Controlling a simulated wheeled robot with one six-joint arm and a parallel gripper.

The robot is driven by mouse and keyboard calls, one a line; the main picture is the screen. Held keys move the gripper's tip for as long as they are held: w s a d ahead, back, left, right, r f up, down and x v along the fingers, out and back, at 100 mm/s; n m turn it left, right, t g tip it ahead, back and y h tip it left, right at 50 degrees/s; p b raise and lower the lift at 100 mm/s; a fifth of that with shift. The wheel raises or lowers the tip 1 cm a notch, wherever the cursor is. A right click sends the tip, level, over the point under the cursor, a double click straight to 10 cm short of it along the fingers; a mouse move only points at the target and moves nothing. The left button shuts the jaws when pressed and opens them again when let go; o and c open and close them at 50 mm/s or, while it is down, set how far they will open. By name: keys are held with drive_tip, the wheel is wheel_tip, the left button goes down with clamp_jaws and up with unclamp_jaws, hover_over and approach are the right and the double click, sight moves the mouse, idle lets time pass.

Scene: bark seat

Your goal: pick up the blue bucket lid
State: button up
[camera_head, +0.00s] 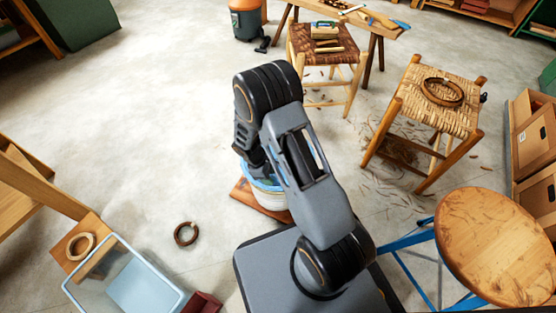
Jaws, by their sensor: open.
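The blue lid (262,183) shows as a blue band and patch at the top of a pale bucket (272,199). The bucket stands upright on a reddish-brown board (243,192) on the floor, close to my base. My arm covers much of the lid and the bucket's right side. My gripper (262,170) points down just over the lid. It is open, but its fingertips are mostly hidden by my own arm. I cannot tell whether they touch the lid.
A bark coil (185,234) lies on the floor, left of the bucket. A clear bin (128,280) stands at lower left. A round-topped stool (497,245) is at right. Two woven-seat stools (438,98) (322,44) stand farther back. Open floor lies left of the bucket.

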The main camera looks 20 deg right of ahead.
drive_tip(key=shift+c, duration=0.4)
clamp_jaws()
drive_tip(key=shift+r, duration=0.1)
